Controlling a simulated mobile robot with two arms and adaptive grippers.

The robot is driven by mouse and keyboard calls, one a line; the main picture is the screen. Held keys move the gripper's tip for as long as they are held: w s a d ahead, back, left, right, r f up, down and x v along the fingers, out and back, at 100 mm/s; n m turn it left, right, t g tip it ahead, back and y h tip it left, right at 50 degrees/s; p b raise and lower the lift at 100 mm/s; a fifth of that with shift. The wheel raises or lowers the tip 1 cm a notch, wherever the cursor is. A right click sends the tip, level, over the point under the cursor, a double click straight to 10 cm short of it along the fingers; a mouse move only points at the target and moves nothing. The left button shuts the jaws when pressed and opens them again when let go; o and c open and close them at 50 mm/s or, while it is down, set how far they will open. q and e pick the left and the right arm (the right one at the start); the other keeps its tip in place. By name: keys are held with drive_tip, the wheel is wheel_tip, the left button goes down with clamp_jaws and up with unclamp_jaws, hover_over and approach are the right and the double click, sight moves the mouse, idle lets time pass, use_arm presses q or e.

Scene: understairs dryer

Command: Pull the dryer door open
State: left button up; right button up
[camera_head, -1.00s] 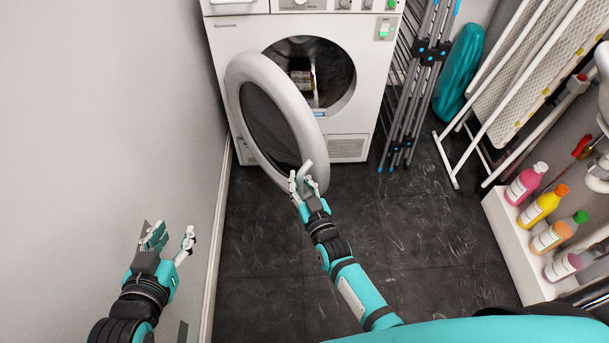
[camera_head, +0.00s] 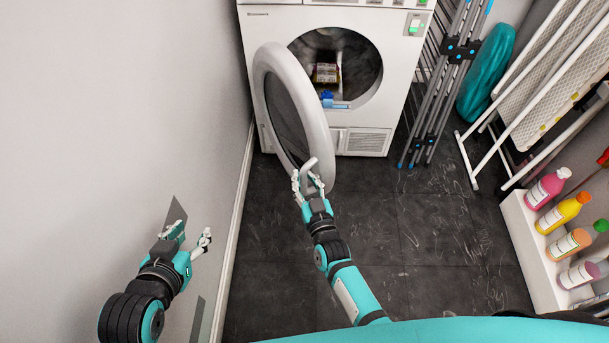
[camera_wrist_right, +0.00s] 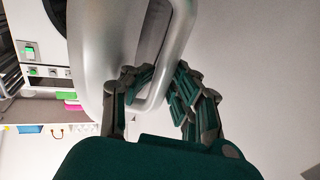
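The white dryer (camera_head: 275,40) stands at the back of the head view. Its round door (camera_head: 316,125) is swung open to the left, leaving the drum opening (camera_head: 365,75) exposed. My right gripper (camera_head: 308,183) is at the light grey door handle (camera_head: 310,163). In the right wrist view its fingers (camera_wrist_right: 160,85) close around the handle bar (camera_wrist_right: 183,25) from both sides, beside the door rim (camera_wrist_right: 100,45). My left gripper (camera_head: 192,236) is open and empty near the left wall, apart from the door.
A packet (camera_head: 326,72) and a blue item (camera_head: 327,95) show in the drum. A folded rack (camera_head: 440,90) and ironing board (camera_head: 535,90) stand right. Bottles (camera_head: 547,188) fill a white shelf (camera_head: 522,240). The wall (camera_head: 120,100) is close left; the floor (camera_head: 430,240) between is clear.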

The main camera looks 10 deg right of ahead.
drive_tip(key=shift+o, duration=1.1)
drive_tip(key=shift+r, duration=0.1)
drive_tip(key=shift+o, duration=0.5)
drive_tip(key=shift+w+a, duration=0.1)
drive_tip(key=shift+w, duration=0.1)
drive_tip(key=s+d, duration=0.1)
drive_tip(key=s, duration=1.1)
drive_tip(key=shift+d, duration=0.3)
drive_tip(key=shift+c, duration=0.5)
